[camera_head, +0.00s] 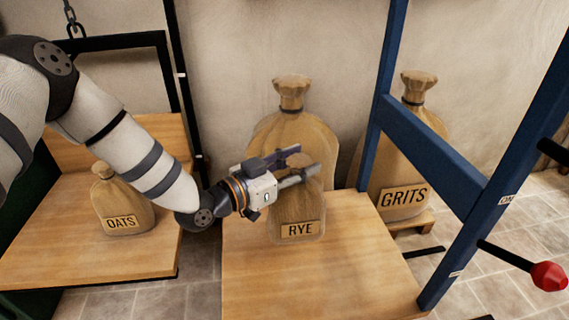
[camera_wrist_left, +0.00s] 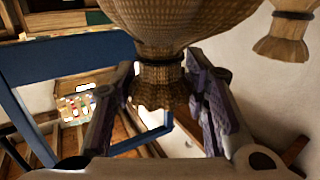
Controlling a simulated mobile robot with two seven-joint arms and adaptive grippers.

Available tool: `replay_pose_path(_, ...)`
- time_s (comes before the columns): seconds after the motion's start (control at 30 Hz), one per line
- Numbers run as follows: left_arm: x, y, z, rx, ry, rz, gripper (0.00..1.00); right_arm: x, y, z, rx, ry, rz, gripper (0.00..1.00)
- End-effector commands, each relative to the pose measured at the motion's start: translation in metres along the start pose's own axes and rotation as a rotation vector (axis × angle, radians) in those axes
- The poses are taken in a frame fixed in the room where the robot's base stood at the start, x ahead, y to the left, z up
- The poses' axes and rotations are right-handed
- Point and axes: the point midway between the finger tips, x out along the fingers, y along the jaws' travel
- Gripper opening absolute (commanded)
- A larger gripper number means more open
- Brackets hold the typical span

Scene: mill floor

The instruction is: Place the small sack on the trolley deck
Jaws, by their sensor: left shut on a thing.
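The small sack labelled RYE (camera_head: 297,212) is upright over the wooden trolley deck (camera_head: 320,284), near its back edge. I cannot tell whether its base touches the boards. My left gripper (camera_head: 302,163) comes in from the left and is shut on the sack's neck, hiding part of its top. In the left wrist view the fingers (camera_wrist_left: 160,95) sit on both sides of the gathered neck, with the burlap body (camera_wrist_left: 185,20) beyond. My right gripper is out of view.
A bigger sack (camera_head: 290,125) stands behind the RYE sack. The GRITS sack (camera_head: 402,170) stands on a low pallet behind the blue frame (camera_head: 432,150). The OATS sack (camera_head: 123,205) sits on a wooden platform (camera_head: 70,255) at left. The deck's front is clear.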

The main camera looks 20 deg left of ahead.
Motion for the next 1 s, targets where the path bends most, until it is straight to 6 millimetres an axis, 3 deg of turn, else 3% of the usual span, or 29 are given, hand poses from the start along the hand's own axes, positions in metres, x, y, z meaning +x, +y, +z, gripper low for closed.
replay_pose_path(0.33,0.023,-0.002,0.021,0.002,0.01,0.001,0.0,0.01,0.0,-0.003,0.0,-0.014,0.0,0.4)
replay_pose_path(0.53,0.025,-0.002,0.05,0.0,0.006,0.001,0.0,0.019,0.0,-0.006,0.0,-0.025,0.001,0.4)
replay_pose_path(0.93,0.026,-0.002,0.054,0.002,0.01,0.001,0.0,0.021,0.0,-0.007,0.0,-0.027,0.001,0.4)
replay_pose_path(0.97,0.025,-0.002,0.057,0.001,0.001,0.001,0.45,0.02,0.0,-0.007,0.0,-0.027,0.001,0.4)
replay_pose_path(1.0,0.025,-0.002,0.057,0.001,0.001,0.001,0.54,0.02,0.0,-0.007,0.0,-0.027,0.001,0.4)
